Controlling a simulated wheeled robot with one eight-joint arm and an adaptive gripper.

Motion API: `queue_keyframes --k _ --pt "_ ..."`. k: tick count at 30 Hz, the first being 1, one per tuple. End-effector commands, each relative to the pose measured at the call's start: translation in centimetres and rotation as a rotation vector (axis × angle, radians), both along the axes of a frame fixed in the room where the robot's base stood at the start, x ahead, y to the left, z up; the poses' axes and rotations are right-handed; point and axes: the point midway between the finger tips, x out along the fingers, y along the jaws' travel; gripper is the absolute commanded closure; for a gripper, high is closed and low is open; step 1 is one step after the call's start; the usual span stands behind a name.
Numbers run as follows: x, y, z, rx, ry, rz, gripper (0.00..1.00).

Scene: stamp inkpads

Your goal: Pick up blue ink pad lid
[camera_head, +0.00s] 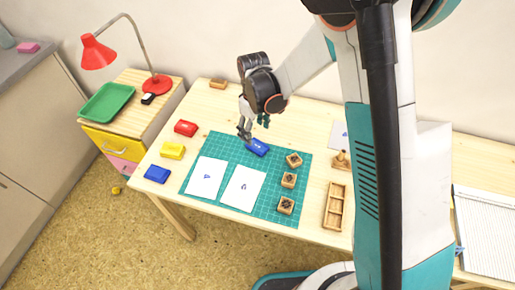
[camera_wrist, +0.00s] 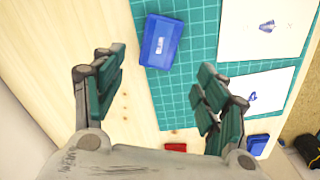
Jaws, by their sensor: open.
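A blue ink pad lid (camera_head: 258,148) with a small pale label lies on the green cutting mat (camera_head: 228,144), near its far edge. It also shows in the wrist view (camera_wrist: 160,42), at the upper middle, partly over the mat's edge line. My gripper (camera_head: 254,129) is open and empty. It is just above and beside the lid in the head view. In the wrist view its fingers (camera_wrist: 160,72) are spread wide, and the lid lies beyond the fingertips, between their directions. A second blue pad (camera_head: 157,174) lies on the table left of the mat.
Red (camera_head: 186,128) and yellow (camera_head: 172,150) pads lie left of the mat. Two white sheets (camera_head: 206,177) (camera_head: 242,188) and several wooden stamps (camera_head: 289,180) are on the mat. A wooden tray (camera_head: 335,207) stands to the right. Bare table lies behind the mat.

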Motion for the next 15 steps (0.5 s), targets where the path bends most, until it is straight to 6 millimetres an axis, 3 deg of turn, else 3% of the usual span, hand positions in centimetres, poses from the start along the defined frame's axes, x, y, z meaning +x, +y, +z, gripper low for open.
queue_keyframes --k 3,11,15 --pt "0.0 0.0 -1.6 0.0 0.0 0.0 0.33" --pt "0.1 -0.1 -2.9 0.0 0.0 -0.001 0.33" --pt "0.3 -0.1 -4.9 0.0 0.0 -0.001 0.33"
